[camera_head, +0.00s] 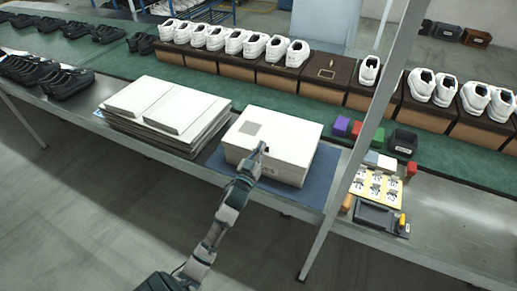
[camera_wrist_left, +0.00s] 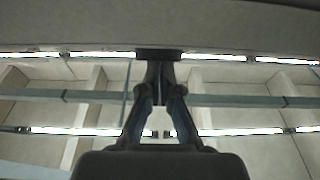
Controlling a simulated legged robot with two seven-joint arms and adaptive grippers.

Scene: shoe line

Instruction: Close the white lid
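A white shoe box (camera_head: 262,166) stands on a blue mat (camera_head: 312,190) on the near bench. Its white lid (camera_head: 285,130) lies over the top and looks flat; a grey square shows on its left part. I cannot tell whether its front edge is fully down. My left gripper (camera_head: 262,150) is at the front edge of the lid, and its arm covers part of the box front. In the left wrist view its fingertips (camera_wrist_left: 158,62) come together with nothing visible between them, below a pale grey surface (camera_wrist_left: 158,22) I cannot identify for sure. My right gripper is not in view.
Stacked white flat boxes (camera_head: 165,108) stand left of the box. Small coloured blocks (camera_head: 341,125), a yellow card (camera_head: 377,188) and a black tray (camera_head: 379,217) lie to the right. A grey post (camera_head: 365,145) rises close to the right. White shoes on brown boxes line the green belt behind.

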